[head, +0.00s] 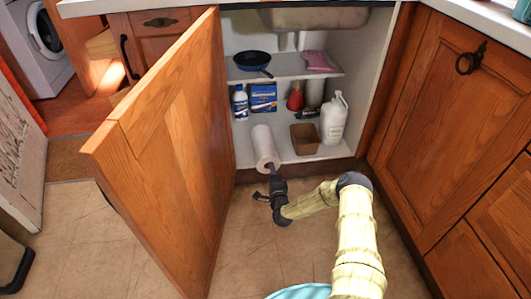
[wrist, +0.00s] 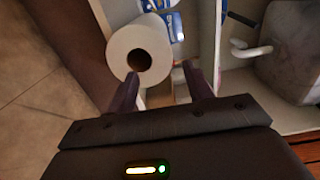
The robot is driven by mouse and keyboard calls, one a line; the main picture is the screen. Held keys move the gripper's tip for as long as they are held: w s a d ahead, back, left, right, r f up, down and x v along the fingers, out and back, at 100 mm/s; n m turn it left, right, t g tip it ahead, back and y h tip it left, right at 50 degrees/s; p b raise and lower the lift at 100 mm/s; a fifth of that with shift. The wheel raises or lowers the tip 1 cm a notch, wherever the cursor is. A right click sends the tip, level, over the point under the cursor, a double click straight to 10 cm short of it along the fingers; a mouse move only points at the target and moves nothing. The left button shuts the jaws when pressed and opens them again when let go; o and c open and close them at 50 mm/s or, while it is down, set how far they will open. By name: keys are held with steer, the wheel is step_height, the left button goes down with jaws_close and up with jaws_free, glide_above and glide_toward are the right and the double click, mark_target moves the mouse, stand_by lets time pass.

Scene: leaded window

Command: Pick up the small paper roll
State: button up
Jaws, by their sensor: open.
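The white paper roll (head: 265,148) lies on its side on the lower cabinet shelf, near the front edge, one end facing out. In the wrist view the roll (wrist: 121,45) shows end-on with a dark core hole. My gripper (head: 273,175) is in front of that end, open and empty. In the wrist view the gripper (wrist: 160,72) has one finger overlapping the roll's end close to the core hole and the other just outside its right edge. I cannot tell whether either finger touches the roll.
The open cabinet door (head: 165,150) stands left of my arm. On the lower shelf are a blue box (head: 263,97), a white-capped bottle (head: 240,103), a brown bin (head: 305,139) and a white jug (head: 334,118). A dark pan (head: 251,59) and pink cloth (head: 318,61) are on the upper shelf.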

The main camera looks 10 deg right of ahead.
mark_target(269, 160)
steer(key=shift+w+b, duration=1.6)
steer(key=shift+w, duration=1.75)
steer(key=shift+w, duration=0.1)
steer(key=w+b, duration=0.2)
steer(key=b, duration=0.1)
steer(key=shift+w+a+f, duration=0.1)
steer(key=shift+w+f, duration=0.25)
steer(key=shift+w+r+b, duration=0.15)
steer(key=shift+w+b, duration=0.75)
steer(key=shift+w, duration=0.2)
steer(key=shift+r, duration=0.1)
jaws_close()
